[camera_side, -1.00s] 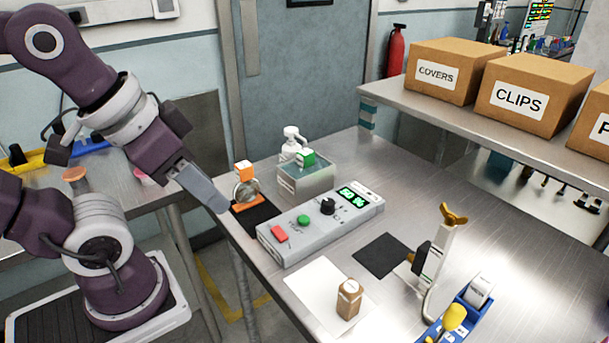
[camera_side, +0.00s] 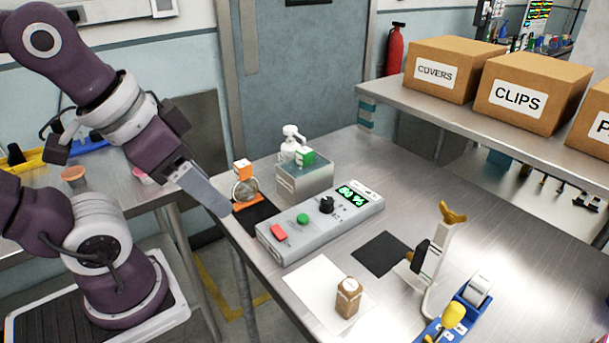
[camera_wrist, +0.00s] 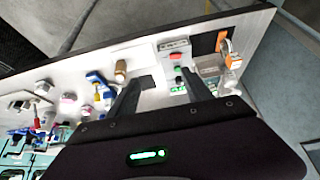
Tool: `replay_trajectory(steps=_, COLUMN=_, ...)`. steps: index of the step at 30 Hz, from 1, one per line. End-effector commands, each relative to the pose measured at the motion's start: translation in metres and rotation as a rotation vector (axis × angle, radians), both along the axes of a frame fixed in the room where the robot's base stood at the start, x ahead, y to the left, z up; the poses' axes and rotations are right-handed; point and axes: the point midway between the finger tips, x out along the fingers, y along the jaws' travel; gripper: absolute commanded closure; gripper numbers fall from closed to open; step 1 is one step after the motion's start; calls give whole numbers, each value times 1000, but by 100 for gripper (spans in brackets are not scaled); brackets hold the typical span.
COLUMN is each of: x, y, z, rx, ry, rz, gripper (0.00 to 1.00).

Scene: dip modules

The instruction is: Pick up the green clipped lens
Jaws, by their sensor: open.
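The green clip block (camera_side: 306,156) of the lens sits at the clear bath (camera_side: 305,181) behind the control box; its lens is hard to make out inside the bath. An orange-clipped lens (camera_side: 245,184) stands upright on the black pad left of the bath. My gripper (camera_side: 222,208) is at the table's left edge, left of both lenses and apart from them. In the wrist view my gripper's two fingers (camera_wrist: 158,90) are spread with nothing between them.
The grey control box (camera_side: 322,222) has red and green buttons, a knob and a lit display. A soap bottle (camera_side: 291,139) stands behind the bath. A brown bottle (camera_side: 348,298) stands on a white sheet. A dark pad (camera_side: 383,255) and a white stand (camera_side: 437,262) are to the right.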

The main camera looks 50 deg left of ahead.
Motion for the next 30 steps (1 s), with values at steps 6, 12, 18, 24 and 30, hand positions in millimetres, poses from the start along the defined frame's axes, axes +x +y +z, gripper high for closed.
replay_trajectory(steps=6, x=8, y=5, z=3, rx=41, ry=40, rz=-43, gripper=42)
replay_trajectory(steps=12, x=87, y=46, z=7, rx=373, ry=354, rz=-381, gripper=42)
replay_trajectory(steps=18, x=193, y=87, z=-30, rx=766, ry=770, rz=-758, gripper=42)
replay_trajectory(steps=24, x=272, y=100, z=-83, rx=1094, ry=1157, rz=-1024, gripper=42)
replay_trajectory(steps=30, x=297, y=101, z=-105, rx=1224, ry=1318, rz=-1105, gripper=42)
